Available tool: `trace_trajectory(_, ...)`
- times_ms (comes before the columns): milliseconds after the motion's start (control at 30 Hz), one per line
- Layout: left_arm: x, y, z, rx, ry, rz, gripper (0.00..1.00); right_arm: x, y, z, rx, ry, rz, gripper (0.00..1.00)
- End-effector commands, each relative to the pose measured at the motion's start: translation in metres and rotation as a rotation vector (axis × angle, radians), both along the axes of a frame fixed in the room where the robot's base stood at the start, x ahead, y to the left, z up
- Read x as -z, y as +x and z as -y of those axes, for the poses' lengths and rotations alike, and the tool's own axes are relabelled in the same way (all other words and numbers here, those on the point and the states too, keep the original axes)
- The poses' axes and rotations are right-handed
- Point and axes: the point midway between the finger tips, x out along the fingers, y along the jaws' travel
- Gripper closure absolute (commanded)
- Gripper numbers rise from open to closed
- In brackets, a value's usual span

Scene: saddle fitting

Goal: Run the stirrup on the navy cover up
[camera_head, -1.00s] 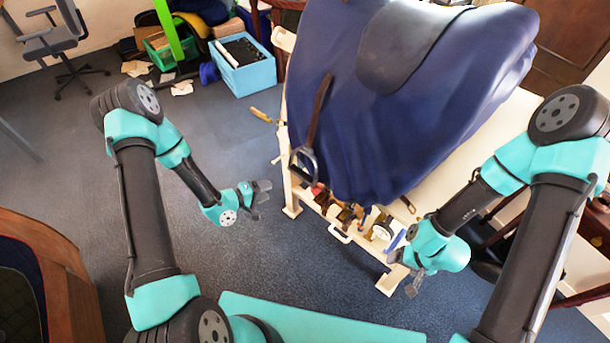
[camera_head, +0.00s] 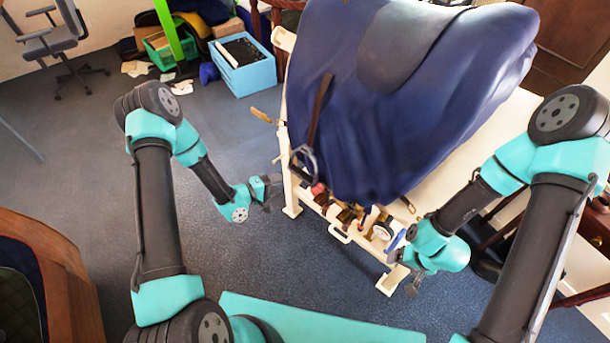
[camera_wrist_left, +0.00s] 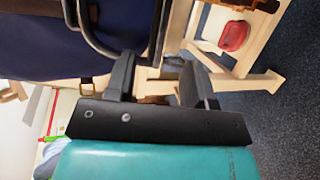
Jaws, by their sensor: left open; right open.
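The navy cover (camera_head: 420,125) is draped over the stand, with a dark grey patch on top. A dark strap (camera_head: 320,112) hangs down its left side, and the metal stirrup (camera_head: 296,168) hangs at its lower end. In the left wrist view the stirrup (camera_wrist_left: 89,37) is a dark curved bar at the upper left, in front of the navy cover (camera_wrist_left: 35,48). My left gripper (camera_head: 273,191) is open and empty, just left of and below the stirrup. It also shows in the left wrist view (camera_wrist_left: 160,80). My right gripper (camera_head: 405,272) is open, low and right of the stand.
The cream wooden stand (camera_head: 291,205) has a low shelf with tools and brushes under the cover. In the left wrist view a red object (camera_wrist_left: 234,36) lies on it. A blue crate (camera_head: 248,75) stands at the back.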

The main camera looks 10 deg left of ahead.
Motion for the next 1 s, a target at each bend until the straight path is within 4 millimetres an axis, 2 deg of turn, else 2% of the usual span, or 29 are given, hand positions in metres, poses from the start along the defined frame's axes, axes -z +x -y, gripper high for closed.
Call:
trace_trajectory(100,0.005,0.014,0.017,0.004,0.001,0.001,0.51,0.000,0.000,0.000,0.000,0.000,0.000,0.19)
trace_trajectory(600,0.024,0.069,0.075,0.002,0.000,0.002,0.51,0.000,0.000,0.000,0.000,0.000,0.000,0.19)
trace_trajectory(800,0.028,0.081,0.087,0.000,0.001,-0.001,0.51,0.000,0.000,0.000,0.000,0.000,0.000,0.19)
trace_trajectory(1000,0.028,0.082,0.089,0.000,0.001,-0.001,0.51,0.000,0.000,0.000,0.000,0.000,0.000,0.19)
